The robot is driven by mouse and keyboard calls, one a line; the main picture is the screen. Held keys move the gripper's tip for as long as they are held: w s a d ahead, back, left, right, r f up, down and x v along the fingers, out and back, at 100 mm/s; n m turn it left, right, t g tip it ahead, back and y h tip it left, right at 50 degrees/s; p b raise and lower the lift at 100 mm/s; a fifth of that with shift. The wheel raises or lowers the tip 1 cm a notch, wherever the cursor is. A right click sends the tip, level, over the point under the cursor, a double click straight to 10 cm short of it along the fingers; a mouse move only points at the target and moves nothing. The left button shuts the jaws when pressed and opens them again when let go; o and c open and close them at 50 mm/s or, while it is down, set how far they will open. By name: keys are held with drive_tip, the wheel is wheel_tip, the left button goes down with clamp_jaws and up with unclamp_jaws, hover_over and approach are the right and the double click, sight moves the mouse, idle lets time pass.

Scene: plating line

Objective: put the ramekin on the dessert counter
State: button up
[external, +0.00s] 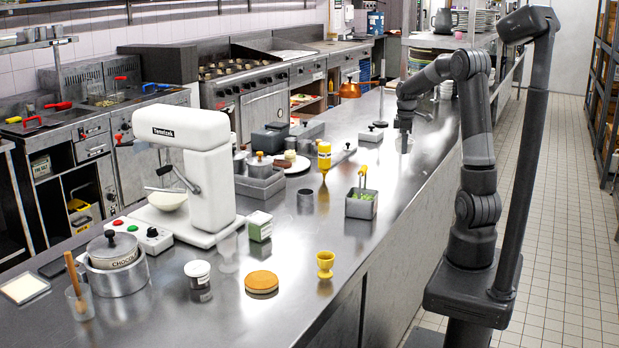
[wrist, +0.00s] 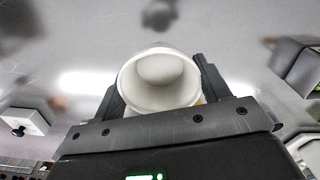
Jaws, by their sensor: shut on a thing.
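The ramekin (wrist: 160,72) is a round white cup seen from above its open rim in the wrist view. It sits between the two dark fingers of my gripper (wrist: 160,88), which is shut on it. In the external view my gripper (external: 404,128) points down over the far part of the long steel counter (external: 300,225). The ramekin is small and faint there, just under the fingers. I cannot tell whether it touches the counter. No label shows which surface is the dessert counter.
A steel bin with a yellow-handled tool (external: 361,204) and a yellow bottle (external: 324,158) are nearer the camera. A white mixer (external: 195,170) stands at left. Plate stacks (external: 483,20) are at the back.

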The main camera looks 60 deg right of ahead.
drive_tip(key=w+a+n, duration=0.7)
drive_tip(key=w+a, duration=1.2)
drive_tip(key=a, duration=0.3)
drive_tip(key=w+a+n, duration=0.3)
drive_tip(key=a, duration=1)
drive_tip(key=w+a+n, duration=0.2)
drive_tip(key=a+n, duration=0.2)
drive_tip(key=a, duration=0.9)
drive_tip(key=s+a+n, duration=0.1)
drive_tip(key=a, duration=0.4)
drive_tip(key=s+a+n, duration=0.1)
drive_tip(key=a, duration=0.5)
drive_tip(key=s+a+n, duration=0.1)
drive_tip(key=a, duration=0.4)
drive_tip(key=shift+s+a+r, duration=0.2)
drive_tip(key=shift+a+r, duration=0.15)
drive_tip(key=s+a+n, duration=0.3)
drive_tip(key=s+a, duration=0.3)
drive_tip(key=a, duration=0.6)
drive_tip(key=n, duration=0.3)
hover_over(259, 323)
drive_tip(key=f, duration=0.7)
drive_tip(key=shift+w+d, duration=0.2)
drive_tip(key=shift+d, duration=0.15)
drive_tip(key=shift+s+a+f, duration=0.2)
drive_tip(key=shift+a+f, duration=0.1)
drive_tip(key=shift+a, duration=0.05)
drive_tip(key=shift+f, duration=1.9)
drive_tip(key=shift+f, duration=0.15)
